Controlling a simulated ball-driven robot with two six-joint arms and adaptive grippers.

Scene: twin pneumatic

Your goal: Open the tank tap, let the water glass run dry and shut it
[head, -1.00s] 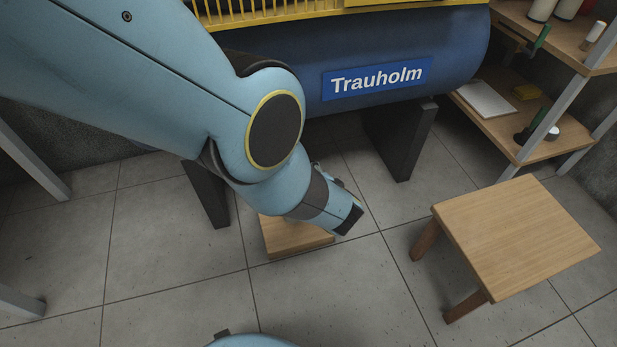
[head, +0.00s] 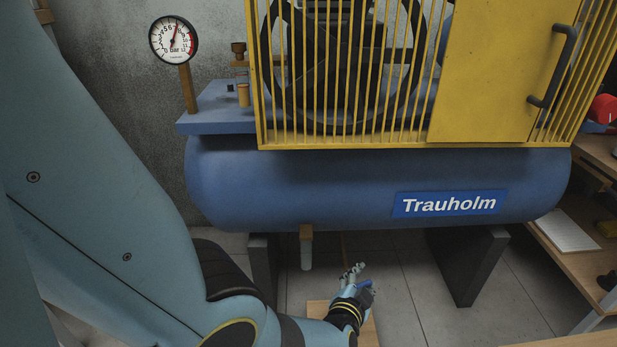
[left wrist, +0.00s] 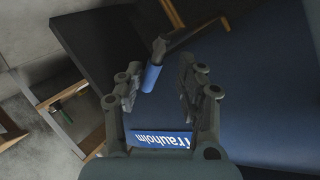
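The blue tank (head: 330,185) with the Trauholm label spans the head view. A brass fitting under it carries a pale, see-through tube (head: 306,255), apparently the water glass; its water level cannot be read. My left gripper (head: 354,274) is below the tank, to the right of the tube. In the left wrist view the left gripper (left wrist: 160,72) is open. A blue lever (left wrist: 151,78) on a grey metal tip, apparently the tap, shows between and beyond its fingers, seemingly untouched. A blue piece (head: 364,286) shows at the fingers in the head view. My right gripper is out of view.
Dark tank legs (head: 468,265) stand near my left gripper, with a wooden block (head: 368,335) on the floor below. A pressure gauge (head: 173,40) stands at the upper left and a yellow cage (head: 490,75) above the tank. Wooden shelves (head: 565,250) stand at right.

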